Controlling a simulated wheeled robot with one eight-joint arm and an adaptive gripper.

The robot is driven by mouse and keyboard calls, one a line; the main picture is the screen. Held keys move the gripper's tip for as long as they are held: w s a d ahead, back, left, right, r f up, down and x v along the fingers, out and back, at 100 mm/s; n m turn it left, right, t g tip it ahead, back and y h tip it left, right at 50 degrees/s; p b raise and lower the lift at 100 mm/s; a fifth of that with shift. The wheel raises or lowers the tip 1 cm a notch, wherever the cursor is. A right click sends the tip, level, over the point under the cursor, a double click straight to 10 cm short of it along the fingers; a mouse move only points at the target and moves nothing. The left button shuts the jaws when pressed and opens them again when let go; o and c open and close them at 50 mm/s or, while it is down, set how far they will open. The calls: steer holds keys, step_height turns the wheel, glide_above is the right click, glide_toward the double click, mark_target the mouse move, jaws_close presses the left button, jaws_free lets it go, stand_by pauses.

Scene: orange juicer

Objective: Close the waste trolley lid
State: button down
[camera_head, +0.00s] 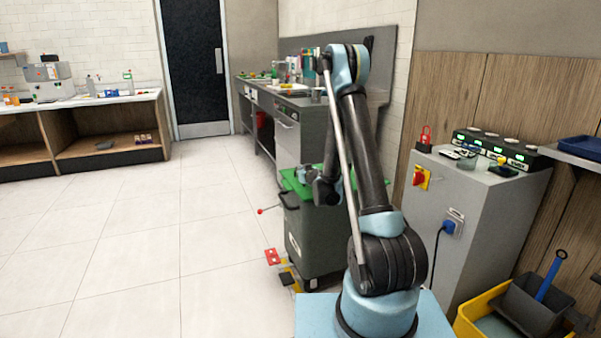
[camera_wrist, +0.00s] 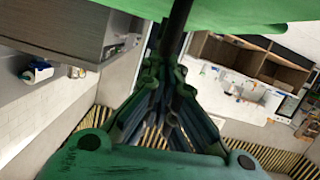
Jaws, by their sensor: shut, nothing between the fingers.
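The waste trolley (camera_head: 307,238) is a dark grey-green bin standing left of my arm in the head view. Its bright green lid (camera_head: 291,184) shows at the top, partly hidden behind my arm. I cannot tell whether the lid lies fully down on the rim. My gripper (camera_head: 303,172) is at the lid's level, partly hidden by my own wrist. In the wrist view, my gripper (camera_wrist: 170,92) has its fingers together and empty. A green surface, likely the lid (camera_wrist: 225,12), crosses the top of that view, with a dark bar in front of the fingertips.
A grey cabinet (camera_head: 465,215) with switches stands right of my arm. A yellow mop bucket (camera_head: 480,310) is at the lower right. A red-tipped rod (camera_head: 261,211) and red pedal (camera_head: 272,257) are beside the trolley. The floor to the left is clear.

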steer(key=shift+s+a+f, duration=0.1)
steer(key=shift+s+f, duration=0.15)
steer(key=shift+f, duration=0.05)
stand_by(0.5)
